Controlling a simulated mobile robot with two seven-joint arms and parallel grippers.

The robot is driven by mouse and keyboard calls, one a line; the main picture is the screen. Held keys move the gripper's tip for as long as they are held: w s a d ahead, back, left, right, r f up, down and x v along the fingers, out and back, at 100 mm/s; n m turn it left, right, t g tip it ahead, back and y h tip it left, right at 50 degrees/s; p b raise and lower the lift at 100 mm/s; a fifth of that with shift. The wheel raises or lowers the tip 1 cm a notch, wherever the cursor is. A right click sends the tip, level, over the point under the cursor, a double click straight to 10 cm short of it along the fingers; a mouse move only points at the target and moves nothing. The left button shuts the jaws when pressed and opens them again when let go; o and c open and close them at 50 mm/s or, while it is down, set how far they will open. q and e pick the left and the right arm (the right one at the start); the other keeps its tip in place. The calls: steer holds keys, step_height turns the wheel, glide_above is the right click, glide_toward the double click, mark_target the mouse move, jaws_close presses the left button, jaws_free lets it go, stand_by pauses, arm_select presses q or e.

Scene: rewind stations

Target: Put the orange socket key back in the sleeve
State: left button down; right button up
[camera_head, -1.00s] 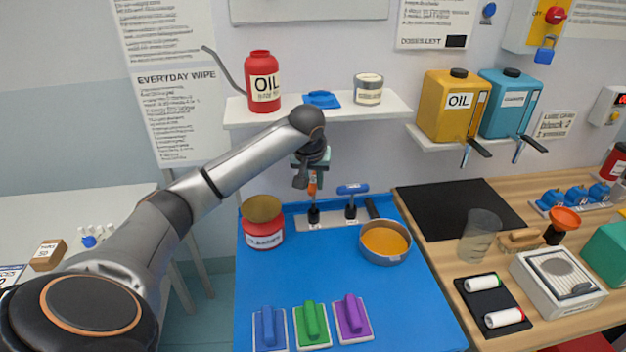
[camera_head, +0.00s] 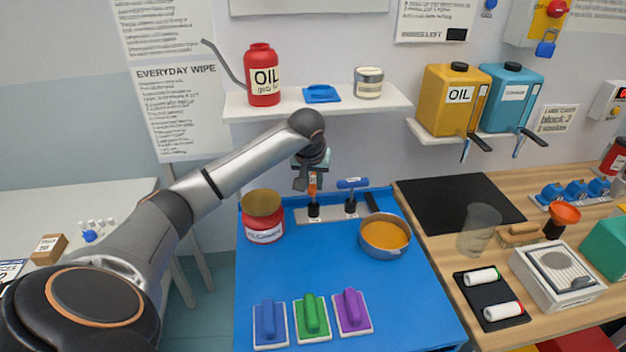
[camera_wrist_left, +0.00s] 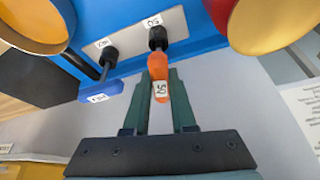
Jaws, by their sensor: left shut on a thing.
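The orange socket key (camera_head: 312,187) is upright in my left gripper (camera_head: 311,178), over the black sleeve (camera_head: 314,210) on the grey rack plate. A blue key (camera_head: 352,184) stands in the neighbouring sleeve (camera_head: 351,206). My right gripper is not in view.
A red tin (camera_head: 263,229) stands left of the rack on the blue mat (camera_head: 290,270), and a pan of orange liquid (camera_head: 385,238) stands to the right.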

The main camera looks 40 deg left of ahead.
arm_select(q)
steer(key=shift+f, duration=0.55)
steer(key=c, duration=0.7)
jaws_free()
steer(key=shift+o, duration=0.2)
steer(key=shift+r, duration=0.15)
steer(key=shift+r, duration=3.4)
steer(key=shift+f, duration=0.1)
